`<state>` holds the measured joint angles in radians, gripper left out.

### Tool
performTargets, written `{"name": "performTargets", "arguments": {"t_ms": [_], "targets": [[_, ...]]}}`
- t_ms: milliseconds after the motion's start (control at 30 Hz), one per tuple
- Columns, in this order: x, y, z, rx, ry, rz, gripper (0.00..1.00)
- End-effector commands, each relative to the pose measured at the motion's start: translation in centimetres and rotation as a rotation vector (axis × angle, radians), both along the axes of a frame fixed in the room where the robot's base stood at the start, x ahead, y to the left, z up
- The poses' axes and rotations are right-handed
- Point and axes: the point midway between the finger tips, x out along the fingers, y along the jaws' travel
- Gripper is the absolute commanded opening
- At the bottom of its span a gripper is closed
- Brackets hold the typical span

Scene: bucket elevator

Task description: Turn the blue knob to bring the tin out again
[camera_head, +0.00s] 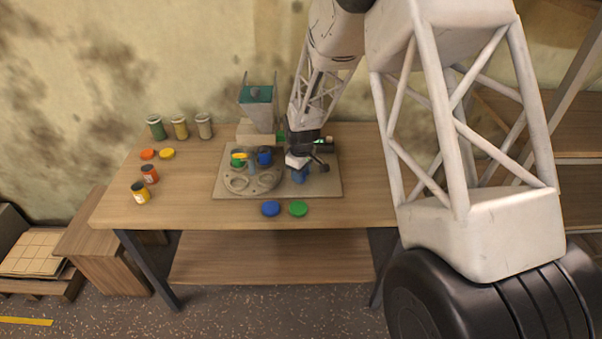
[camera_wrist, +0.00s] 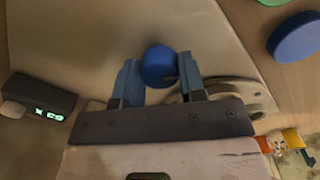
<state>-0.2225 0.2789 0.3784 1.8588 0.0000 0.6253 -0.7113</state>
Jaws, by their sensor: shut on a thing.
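The blue knob (camera_wrist: 160,66) is round and sits between the two blue fingers of my gripper (camera_wrist: 158,78) in the wrist view. My gripper is shut on it. In the head view my gripper (camera_head: 300,174) points down over the right part of the grey board (camera_head: 225,188), and the knob cannot be told apart from the blue fingers. A grey ring-shaped mechanism (camera_head: 240,184) lies left of it, with small green and blue parts behind. I cannot tell which tin is the one in the task; an orange-yellow object (camera_wrist: 285,141) shows at the wrist view's lower right.
A hopper (camera_head: 257,97) stands behind the board. A dark box with a lit display (camera_wrist: 45,112) is at the wrist view's left. Jars (camera_head: 180,128), two small tins (camera_head: 145,184) and lids stand at the table's left. Blue (camera_head: 270,208) and green (camera_head: 298,208) discs lie in front.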

Motion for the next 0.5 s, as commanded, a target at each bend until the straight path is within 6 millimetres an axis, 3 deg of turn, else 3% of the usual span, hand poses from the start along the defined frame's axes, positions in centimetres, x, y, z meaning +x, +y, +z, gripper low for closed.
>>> {"name": "performTargets", "arguments": {"t_ms": [500], "targets": [[-0.03,0.00,0.04,0.000,0.000,-0.488,0.14]]}}
